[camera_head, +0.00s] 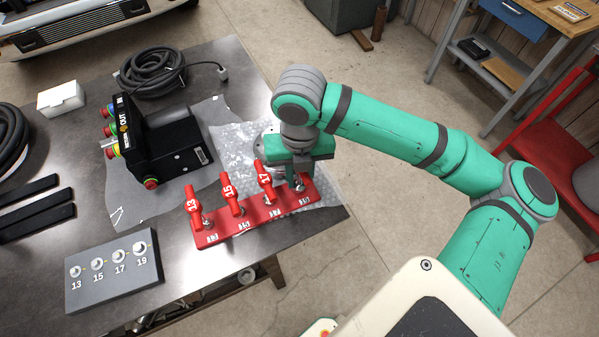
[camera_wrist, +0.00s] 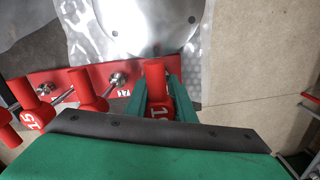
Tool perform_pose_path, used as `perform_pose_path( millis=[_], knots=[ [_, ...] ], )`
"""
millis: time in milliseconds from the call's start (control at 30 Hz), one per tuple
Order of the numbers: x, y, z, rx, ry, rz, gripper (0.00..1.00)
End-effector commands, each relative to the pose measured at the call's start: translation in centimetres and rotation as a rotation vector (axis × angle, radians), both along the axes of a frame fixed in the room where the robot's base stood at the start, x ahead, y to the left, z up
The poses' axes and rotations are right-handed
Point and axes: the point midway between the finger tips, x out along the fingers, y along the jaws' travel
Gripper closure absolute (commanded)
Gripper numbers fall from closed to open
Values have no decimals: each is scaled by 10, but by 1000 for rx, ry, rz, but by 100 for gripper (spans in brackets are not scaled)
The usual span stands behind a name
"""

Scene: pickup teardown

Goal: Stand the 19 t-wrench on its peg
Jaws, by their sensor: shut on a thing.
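The 19 t-wrench shows in the wrist view as a red handle (camera_wrist: 156,72) with a partly hidden white number. My gripper (camera_wrist: 160,98) is shut on it, with a green finger on each side. In the head view my gripper (camera_head: 296,166) is over the right end of the red rack (camera_head: 240,229) and hides most of the wrench. A shiny metal part (camera_head: 300,187) shows below the gripper there. I cannot tell whether the wrench is seated on its peg. The red wrenches 13 (camera_head: 193,203), 15 (camera_head: 230,195) and 17 (camera_head: 267,182) stand tilted along the rack.
A grey block (camera_head: 90,293) with holes marked 13 to 19 lies at the table's front left. A black control box (camera_head: 165,140) with coloured buttons stands behind the rack. Clear wrap (camera_head: 235,145) lies beside it. The table's right edge is close to the rack.

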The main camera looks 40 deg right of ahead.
Motion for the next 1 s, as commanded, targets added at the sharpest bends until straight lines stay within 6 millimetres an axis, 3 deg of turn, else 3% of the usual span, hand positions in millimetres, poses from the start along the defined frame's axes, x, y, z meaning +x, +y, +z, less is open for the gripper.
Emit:
perform_pose_path(
  millis=[467, 500, 567, 1000],
  knots=[
    [0, 1, -8, 0, 0, 2, 100],
    [0, 1, -8, 0, 0, 2, 68],
    [0, 1, -8, 0, 0, 2, 56],
    [1, 1, 0, 1, -1, 3, 56]
  ],
)
